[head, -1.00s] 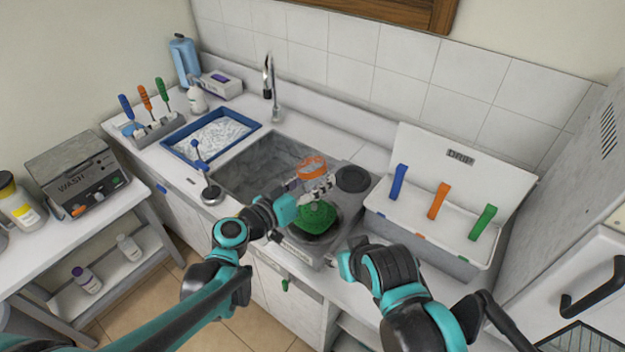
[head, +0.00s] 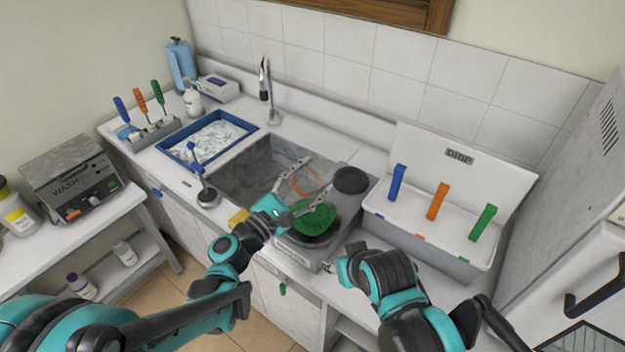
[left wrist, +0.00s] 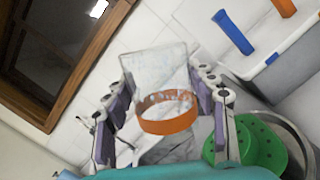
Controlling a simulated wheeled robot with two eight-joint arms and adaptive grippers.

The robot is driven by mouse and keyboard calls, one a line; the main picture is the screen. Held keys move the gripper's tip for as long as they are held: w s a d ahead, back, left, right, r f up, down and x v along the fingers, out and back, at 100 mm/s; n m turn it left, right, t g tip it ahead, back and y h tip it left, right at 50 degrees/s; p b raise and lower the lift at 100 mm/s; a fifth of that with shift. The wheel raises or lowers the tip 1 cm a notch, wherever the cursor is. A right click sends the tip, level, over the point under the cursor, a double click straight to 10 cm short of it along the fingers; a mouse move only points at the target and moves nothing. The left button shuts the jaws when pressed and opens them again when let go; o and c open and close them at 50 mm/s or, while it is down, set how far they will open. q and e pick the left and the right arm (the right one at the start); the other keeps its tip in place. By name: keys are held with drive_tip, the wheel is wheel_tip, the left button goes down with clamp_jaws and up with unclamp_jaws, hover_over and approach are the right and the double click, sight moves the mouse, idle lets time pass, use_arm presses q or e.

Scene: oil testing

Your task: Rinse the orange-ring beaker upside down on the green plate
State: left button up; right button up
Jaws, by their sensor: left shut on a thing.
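The clear beaker with an orange ring (head: 306,182) is held between the fingers of my left gripper (head: 303,186), above the sink side of the green plate. In the left wrist view the orange ring (left wrist: 168,118) and its clear glass body (left wrist: 155,65) sit between both fingers. The beaker is tilted; I cannot tell which end is the mouth. The green plate (head: 316,219) lies on a dark round base on the counter unit, apart from the beaker. It also shows in the left wrist view (left wrist: 262,150). My right gripper (head: 341,272) is near the counter front; its jaws are not clear.
The sink basin (head: 240,176) with a tall faucet (head: 268,95) is behind and left. A dark cylinder (head: 350,190) stands beside the plate. The white DRIP rack (head: 415,222) with coloured pegs is to the right. A blue tray (head: 188,153) is left.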

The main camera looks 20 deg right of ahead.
sight(310, 195)
use_arm(q)
drive_tip(key=n+t+b, duration=0.1)
drive_tip(key=n, duration=0.3)
drive_tip(key=shift+f+n, duration=0.1)
drive_tip(key=shift+n, duration=0.2)
drive_tip(key=n, duration=0.4)
drive_tip(key=shift+w+a+t+y, duration=0.1)
drive_tip(key=shift+t+y, duration=0.2)
wheel_tip(310, 195, down, 6)
drive_tip(key=b, duration=0.6)
use_arm(e)
wheel_tip(310, 195, down, 7)
use_arm(q)
drive_tip(key=o, duration=0.5)
drive_tip(key=shift+c, duration=0.2)
drive_tip(key=c, duration=0.4)
